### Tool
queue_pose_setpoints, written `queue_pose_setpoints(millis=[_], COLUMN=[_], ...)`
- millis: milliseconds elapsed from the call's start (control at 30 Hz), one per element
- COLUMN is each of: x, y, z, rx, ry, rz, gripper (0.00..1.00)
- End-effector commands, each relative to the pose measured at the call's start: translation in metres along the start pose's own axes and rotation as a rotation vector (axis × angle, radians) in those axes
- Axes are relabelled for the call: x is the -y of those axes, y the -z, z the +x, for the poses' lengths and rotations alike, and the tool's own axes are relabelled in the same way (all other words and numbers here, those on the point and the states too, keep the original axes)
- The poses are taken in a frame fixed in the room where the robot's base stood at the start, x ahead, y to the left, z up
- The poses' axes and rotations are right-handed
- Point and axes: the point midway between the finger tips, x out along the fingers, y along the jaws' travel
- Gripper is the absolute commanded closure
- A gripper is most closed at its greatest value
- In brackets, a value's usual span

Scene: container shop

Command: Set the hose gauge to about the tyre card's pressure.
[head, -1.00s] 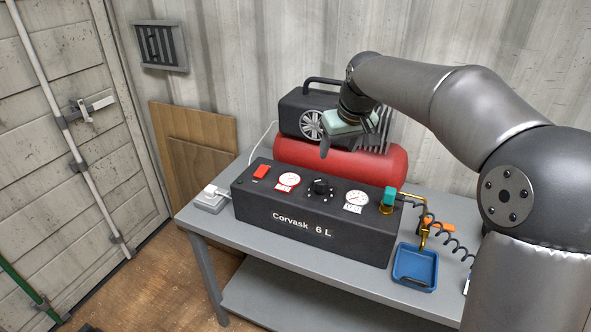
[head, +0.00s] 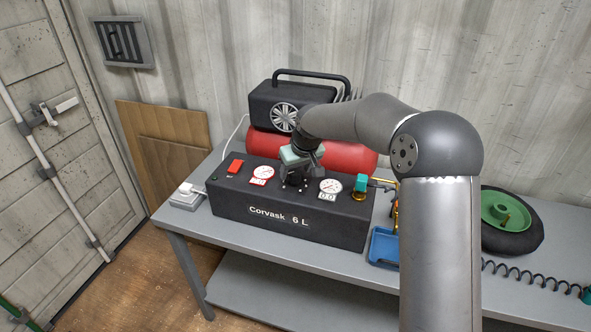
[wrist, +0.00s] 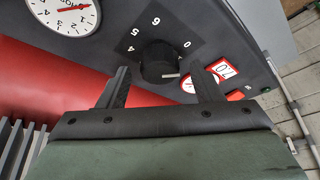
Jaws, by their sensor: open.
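The black compressor panel (head: 235,204) stands on the bench. Its dark regulator knob (wrist: 158,62) shows in the wrist view with digits around it and a pale mark on its lower side. In the wrist view my gripper (wrist: 160,66) is open, one finger each side of the knob, with gaps visible. The white hose gauge (head: 330,186) has a display reading 0.0; its dial also shows in the wrist view (wrist: 62,12). No tyre card is visible.
A red-rimmed gauge (head: 263,173) and red switch (head: 235,167) are left of the knob. A teal fitting (head: 362,183) is at the panel's right. A blue tray (head: 384,246), partly behind my arm, and a green-hubbed wheel (head: 512,220) are further right. The red tank (head: 350,158) lies behind.

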Motion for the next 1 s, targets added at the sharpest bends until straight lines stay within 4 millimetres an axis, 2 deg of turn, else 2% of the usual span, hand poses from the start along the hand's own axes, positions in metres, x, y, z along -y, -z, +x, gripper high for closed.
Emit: queue_pose_setpoints(millis=[167, 433, 467, 600, 1000], x=[-0.0001, -0.0001, -0.0001, -0.0002, 0.0009], y=[0.0002, 0.0000, -0.0001, -0.0001, -0.0008], z=[0.0114, 0.0129, 0.0129, 0.0128, 0.0146], rx=[-0.001, -0.001, -0.001, -0.001, 0.000], ry=[0.000, -0.001, -0.001, -0.001, -0.020], rz=[0.000, 0.000, 0.000, 0.000, 0.045], gripper=[0.41, 0.41, 0.46, 0.85, 0.85])
